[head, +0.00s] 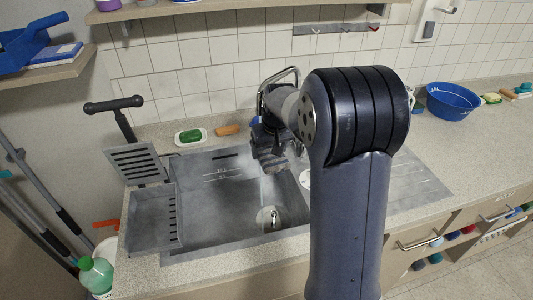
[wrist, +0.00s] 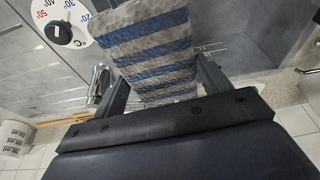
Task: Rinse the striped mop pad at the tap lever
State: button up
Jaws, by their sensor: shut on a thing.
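The striped mop pad (wrist: 150,50), with blue and pale grey stripes, is between the two fingers of my gripper (wrist: 165,78) in the wrist view. My gripper is shut on it. In the head view my gripper (head: 270,148) is over the grey sink (head: 215,215), in front of the curved metal tap (head: 278,78); my arm hides part of this area. A thin pale streak, perhaps water, runs below the gripper towards the drain (head: 268,217). A metal part, perhaps the tap lever (wrist: 98,84), shows left of the pad in the wrist view, near a temperature dial (wrist: 60,33).
A green sponge on a dish (head: 190,136) and an orange bar (head: 227,130) lie behind the sink. A slotted grey rack (head: 138,163) and a black T-handle (head: 114,104) stand at its left. A blue basin (head: 452,101) sits on the right counter. Shelves hang above.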

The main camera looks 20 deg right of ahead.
aim_at(267, 170)
jog(key=shift+w+a, duration=0.1)
jog(key=shift+a, duration=0.3)
jog(key=shift+d, duration=0.15)
jog(key=shift+d, duration=0.45)
jog(key=shift+a, duration=0.1)
jog(key=shift+a, duration=0.5)
jog(key=shift+s+a+b, duration=0.35)
jog(key=shift+s, duration=0.95)
jog(key=shift+s+a+b, duration=0.3)
jog(key=shift+s+b, duration=0.1)
jog(key=shift+s, duration=0.9)
jog(key=shift+s+a+b, duration=0.35)
jog(key=shift+s, duration=0.95)
jog(key=shift+r, duration=0.1)
